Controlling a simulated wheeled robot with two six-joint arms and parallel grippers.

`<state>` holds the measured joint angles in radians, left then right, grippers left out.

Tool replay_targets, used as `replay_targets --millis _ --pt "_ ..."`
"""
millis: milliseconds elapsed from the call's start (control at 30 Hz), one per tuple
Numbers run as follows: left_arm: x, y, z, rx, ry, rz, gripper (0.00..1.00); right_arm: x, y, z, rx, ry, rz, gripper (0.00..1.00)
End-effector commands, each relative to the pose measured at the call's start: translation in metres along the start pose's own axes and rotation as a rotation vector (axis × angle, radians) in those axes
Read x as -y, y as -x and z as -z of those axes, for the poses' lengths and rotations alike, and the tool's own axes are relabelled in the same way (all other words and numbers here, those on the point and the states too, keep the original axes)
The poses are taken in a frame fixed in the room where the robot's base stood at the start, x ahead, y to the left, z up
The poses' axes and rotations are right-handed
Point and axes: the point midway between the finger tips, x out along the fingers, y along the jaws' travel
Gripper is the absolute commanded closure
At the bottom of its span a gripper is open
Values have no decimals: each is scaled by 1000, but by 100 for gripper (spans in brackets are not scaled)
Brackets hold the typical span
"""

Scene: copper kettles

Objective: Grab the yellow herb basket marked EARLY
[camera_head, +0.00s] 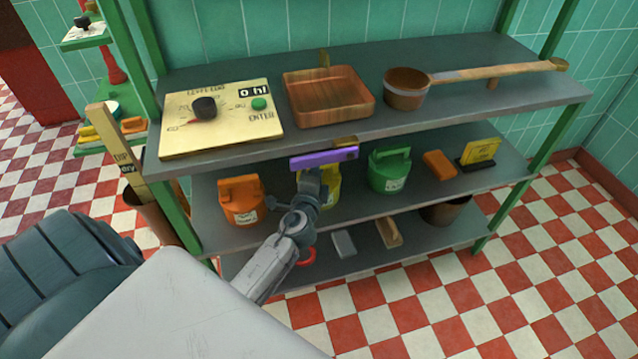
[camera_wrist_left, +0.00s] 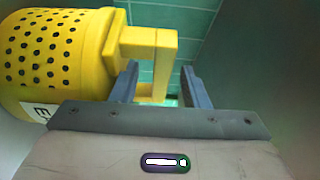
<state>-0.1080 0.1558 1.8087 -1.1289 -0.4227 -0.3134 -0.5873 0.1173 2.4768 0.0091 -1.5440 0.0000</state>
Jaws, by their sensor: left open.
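The yellow herb basket (camera_head: 333,186) stands on the middle shelf, mostly hidden behind my left gripper (camera_head: 311,180). In the left wrist view, the perforated yellow basket (camera_wrist_left: 55,60) fills the upper left. Its white label is cut off, with only part of a letter, like an E, showing. My left gripper (camera_wrist_left: 160,72) is open, its two dark fingers on either side of the handle's outer bar (camera_wrist_left: 166,65). I cannot tell whether they touch it. My right gripper is not in view.
An orange basket (camera_head: 241,200) stands left of the yellow one and a green basket (camera_head: 389,171) right. A purple bar (camera_head: 323,158) is just above my gripper at the upper shelf's edge. The upper shelf (camera_head: 440,105) overhangs the baskets.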

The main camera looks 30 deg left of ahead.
Motion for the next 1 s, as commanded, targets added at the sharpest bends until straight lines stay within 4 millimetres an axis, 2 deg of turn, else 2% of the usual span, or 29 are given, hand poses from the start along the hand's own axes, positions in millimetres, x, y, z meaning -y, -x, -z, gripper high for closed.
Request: replay_targets --millis 233,433,1000 --pt "-1 -1 0 0 0 -1 61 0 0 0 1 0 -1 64" --pt "-1 -1 0 0 0 -1 100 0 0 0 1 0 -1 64" --pt "-1 -1 0 0 1 -2 100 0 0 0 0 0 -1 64"
